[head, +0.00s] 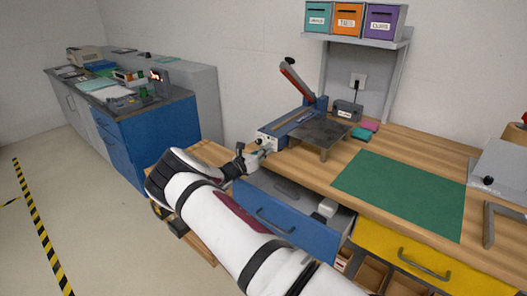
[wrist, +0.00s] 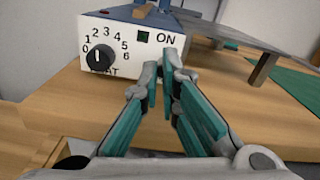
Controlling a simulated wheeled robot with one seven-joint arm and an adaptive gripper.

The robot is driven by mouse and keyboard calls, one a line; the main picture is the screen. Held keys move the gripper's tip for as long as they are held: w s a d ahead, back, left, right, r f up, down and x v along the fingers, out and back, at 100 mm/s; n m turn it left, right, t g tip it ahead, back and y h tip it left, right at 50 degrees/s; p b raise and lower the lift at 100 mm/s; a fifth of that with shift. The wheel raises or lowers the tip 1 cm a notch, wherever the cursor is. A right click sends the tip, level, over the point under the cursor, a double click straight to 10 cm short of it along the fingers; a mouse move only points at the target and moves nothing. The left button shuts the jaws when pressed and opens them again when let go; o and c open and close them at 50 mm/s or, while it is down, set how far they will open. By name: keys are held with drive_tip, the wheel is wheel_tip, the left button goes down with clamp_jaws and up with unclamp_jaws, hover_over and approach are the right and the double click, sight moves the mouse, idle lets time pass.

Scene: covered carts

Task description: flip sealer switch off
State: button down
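The heat sealer (head: 299,119) is a blue machine with a raised red-handled arm, on the wooden bench. Its white front panel (wrist: 120,62) fills the upper part of the wrist view. My gripper also shows in the head view (head: 264,147).
A dark metal plate (head: 321,131) stands right of the sealer. A green mat (head: 402,193) lies farther right on the bench. A blue drawer (head: 285,217) below is partly open. A blue cabinet (head: 157,139) stands at left, with open floor in front.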

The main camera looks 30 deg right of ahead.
drive_tip(key=shift+s+d+f+h+b, duration=0.1)
drive_tip(key=shift+s+f+h+b, duration=0.05)
drive_tip(key=shift+f+h+b, duration=0.3)
drive_tip(key=shift+s+h, duration=0.1)
drive_tip(key=shift+h, duration=0.15)
drive_tip(key=c, duration=1.8)
unclamp_jaws()
drive_tip(key=shift+o, duration=0.2)
drive_tip(key=shift+r+t, duration=0.1)
drive_tip(key=shift+t, duration=0.2)
drive_tip(key=shift+a, duration=0.3)
drive_tip(key=v, duration=1.1)
drive_tip(key=shift+a, duration=0.25)
drive_tip(key=shift+s, duration=0.1)
drive_tip(key=shift+r, duration=0.1)
